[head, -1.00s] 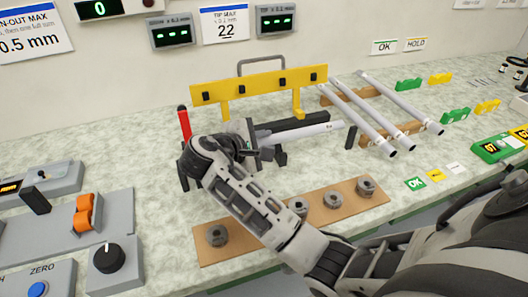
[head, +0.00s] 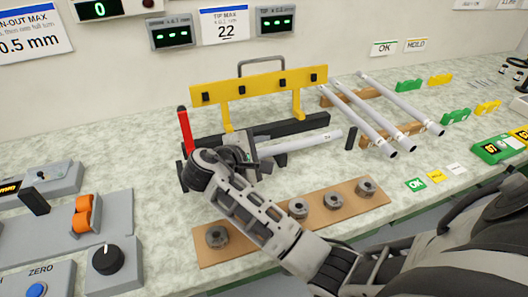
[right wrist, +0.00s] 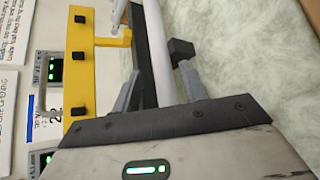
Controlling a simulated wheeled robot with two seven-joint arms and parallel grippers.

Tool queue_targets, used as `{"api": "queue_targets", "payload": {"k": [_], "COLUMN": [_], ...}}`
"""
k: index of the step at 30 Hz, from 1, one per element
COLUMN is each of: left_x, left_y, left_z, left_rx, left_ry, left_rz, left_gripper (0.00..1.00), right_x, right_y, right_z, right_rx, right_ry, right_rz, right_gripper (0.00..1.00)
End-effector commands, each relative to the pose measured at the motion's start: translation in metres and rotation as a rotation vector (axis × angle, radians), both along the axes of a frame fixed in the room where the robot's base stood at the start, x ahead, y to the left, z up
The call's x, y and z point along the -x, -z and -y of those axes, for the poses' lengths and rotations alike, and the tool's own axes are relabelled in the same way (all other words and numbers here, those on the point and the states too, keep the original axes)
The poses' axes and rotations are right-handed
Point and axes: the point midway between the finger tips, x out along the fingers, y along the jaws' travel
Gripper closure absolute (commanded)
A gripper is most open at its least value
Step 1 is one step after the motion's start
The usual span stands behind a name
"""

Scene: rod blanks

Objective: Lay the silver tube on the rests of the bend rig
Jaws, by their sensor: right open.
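The silver tube (head: 310,142) lies roughly level along the front of the bend rig (head: 300,126), its right end past the dark bar. My right gripper (head: 250,152) is at the tube's left part, hiding that end and the rests there. In the right wrist view its two fingers (right wrist: 160,90) stand apart, with the tube (right wrist: 157,40) running between them alongside the black bar. A dark block of the rig shows close to the right finger. Whether the tube touches every rest I cannot tell. My left gripper is not in view.
A yellow guard (head: 260,86) rises behind the rig, and a red handle (head: 185,130) stands at its left. Several more tubes lie on a wooden rack (head: 378,133) to the right. A wooden board (head: 270,222) with metal collars lies in front.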

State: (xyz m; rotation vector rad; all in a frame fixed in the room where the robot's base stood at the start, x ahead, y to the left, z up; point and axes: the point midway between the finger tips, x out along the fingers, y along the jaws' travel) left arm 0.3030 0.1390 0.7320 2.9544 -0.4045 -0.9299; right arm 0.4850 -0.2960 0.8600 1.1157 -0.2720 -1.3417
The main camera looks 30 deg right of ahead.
Motion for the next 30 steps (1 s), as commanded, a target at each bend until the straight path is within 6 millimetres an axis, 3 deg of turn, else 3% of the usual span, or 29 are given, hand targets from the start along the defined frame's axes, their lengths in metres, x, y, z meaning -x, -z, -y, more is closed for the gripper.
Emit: {"api": "queue_targets", "payload": {"k": [15, 21, 30], "left_x": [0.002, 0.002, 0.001], "left_y": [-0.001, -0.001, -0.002], "left_z": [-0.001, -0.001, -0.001], "left_rx": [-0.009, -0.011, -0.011], "left_ry": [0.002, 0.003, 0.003], "left_rz": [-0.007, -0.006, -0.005], "left_gripper": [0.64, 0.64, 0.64], "right_x": [0.027, 0.033, 0.034], "right_y": [-0.041, -0.049, -0.050], "right_z": [-0.086, -0.101, -0.102], "right_rx": [-0.003, -0.002, -0.001], "right_ry": [-0.003, -0.001, 0.000], "right_rz": [0.000, 0.000, 0.000], "right_gripper": [0.57, 0.57, 0.57]}}
